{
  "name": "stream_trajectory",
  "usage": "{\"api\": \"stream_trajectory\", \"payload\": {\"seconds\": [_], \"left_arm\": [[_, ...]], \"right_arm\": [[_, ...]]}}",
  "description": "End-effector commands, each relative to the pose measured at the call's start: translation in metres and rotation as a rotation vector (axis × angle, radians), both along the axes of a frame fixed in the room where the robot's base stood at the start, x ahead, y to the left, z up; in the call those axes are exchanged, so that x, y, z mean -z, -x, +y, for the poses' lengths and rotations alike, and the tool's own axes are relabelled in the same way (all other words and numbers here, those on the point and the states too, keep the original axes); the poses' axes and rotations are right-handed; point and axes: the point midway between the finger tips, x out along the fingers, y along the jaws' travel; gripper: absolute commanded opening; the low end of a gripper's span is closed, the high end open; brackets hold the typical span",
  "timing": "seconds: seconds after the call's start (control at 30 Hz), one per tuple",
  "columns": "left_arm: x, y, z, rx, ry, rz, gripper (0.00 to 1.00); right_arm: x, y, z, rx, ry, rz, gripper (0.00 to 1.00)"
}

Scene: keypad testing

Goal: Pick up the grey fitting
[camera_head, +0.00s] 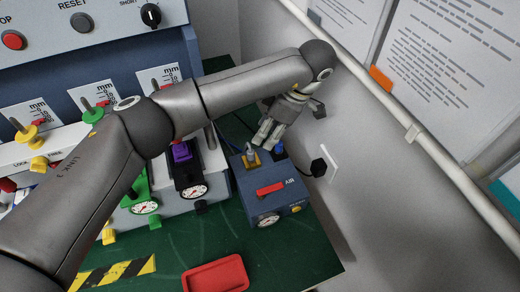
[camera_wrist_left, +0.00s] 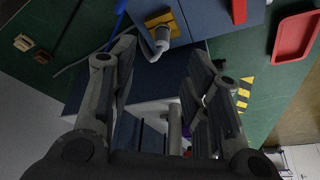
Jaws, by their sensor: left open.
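The grey fitting (camera_head: 250,153) stands on a yellow block on top of a blue box at the centre of the head view. It also shows in the left wrist view (camera_wrist_left: 161,38), beyond and roughly between my fingertips. My left gripper (camera_head: 266,138) is open and empty, reaching down just behind and to the right of the fitting. In the left wrist view its two fingers (camera_wrist_left: 160,57) are spread well apart. I see no clear contact with the fitting. My right gripper is in neither view.
The blue box (camera_head: 255,190) carries a red handle (camera_head: 270,189) and a gauge at its front. A wall with a socket (camera_head: 327,163) stands close on the right. A red tray (camera_head: 215,275) lies on the green mat. A panel with coloured valves stands left.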

Motion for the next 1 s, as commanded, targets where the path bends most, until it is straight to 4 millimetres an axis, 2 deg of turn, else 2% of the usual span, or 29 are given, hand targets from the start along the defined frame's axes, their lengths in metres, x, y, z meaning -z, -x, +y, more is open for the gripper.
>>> {"api": "stream_trajectory", "payload": {"seconds": [0.13,0.4,0.53,0.8,1.0], "left_arm": [[0.003,-0.007,0.008,-0.004,-0.021,-0.023,0.44],[0.04,-0.01,0.022,-0.004,-0.02,-0.022,0.44],[0.048,-0.011,0.025,-0.004,-0.018,-0.023,0.44],[0.075,-0.005,0.035,-0.003,-0.019,-0.019,0.44],[0.095,-0.008,0.042,-0.003,-0.018,-0.025,0.44]], "right_arm": [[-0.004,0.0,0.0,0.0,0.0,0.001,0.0],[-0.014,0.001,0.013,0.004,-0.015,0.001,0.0],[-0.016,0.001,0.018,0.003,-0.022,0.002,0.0],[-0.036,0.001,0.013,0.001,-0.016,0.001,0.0],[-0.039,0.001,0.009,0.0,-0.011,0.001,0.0]]}}
